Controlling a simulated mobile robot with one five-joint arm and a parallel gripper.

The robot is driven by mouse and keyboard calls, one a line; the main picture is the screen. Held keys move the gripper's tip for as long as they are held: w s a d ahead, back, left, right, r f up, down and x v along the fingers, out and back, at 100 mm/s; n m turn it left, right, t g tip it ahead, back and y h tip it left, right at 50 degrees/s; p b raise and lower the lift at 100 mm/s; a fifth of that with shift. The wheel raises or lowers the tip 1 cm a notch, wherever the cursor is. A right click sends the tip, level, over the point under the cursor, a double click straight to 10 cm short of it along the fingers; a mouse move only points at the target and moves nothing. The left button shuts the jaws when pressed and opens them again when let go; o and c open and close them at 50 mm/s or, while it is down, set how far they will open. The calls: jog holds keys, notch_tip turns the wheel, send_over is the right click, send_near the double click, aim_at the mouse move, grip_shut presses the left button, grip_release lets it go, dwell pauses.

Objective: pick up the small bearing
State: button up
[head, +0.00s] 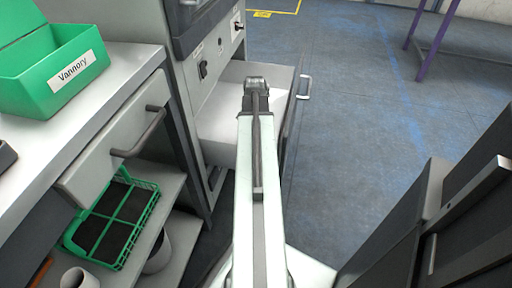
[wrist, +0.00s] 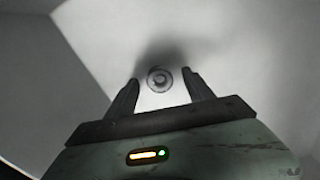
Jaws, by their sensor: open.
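The small bearing (wrist: 159,79) is a small grey ring with a hole in its middle. It shows in the wrist view on a pale, flat surface. My gripper (wrist: 160,83) is open, with one dark finger on each side of the bearing and a gap to it on both sides. In the head view my gripper (head: 257,84) hangs over the open white drawer (head: 222,128). The bearing does not show in the head view, where my arm covers part of the drawer.
A green bin (head: 52,72) labelled "Vannory" stands on the counter at left. A green crate (head: 113,222) sits on a shelf below. The drawer front has a metal handle (head: 305,86). Open blue-grey floor (head: 352,130) lies to the right.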

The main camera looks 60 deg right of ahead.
jog(key=shift+r, duration=0.1)
grip_shut()
jog(key=shift+r, duration=0.1)
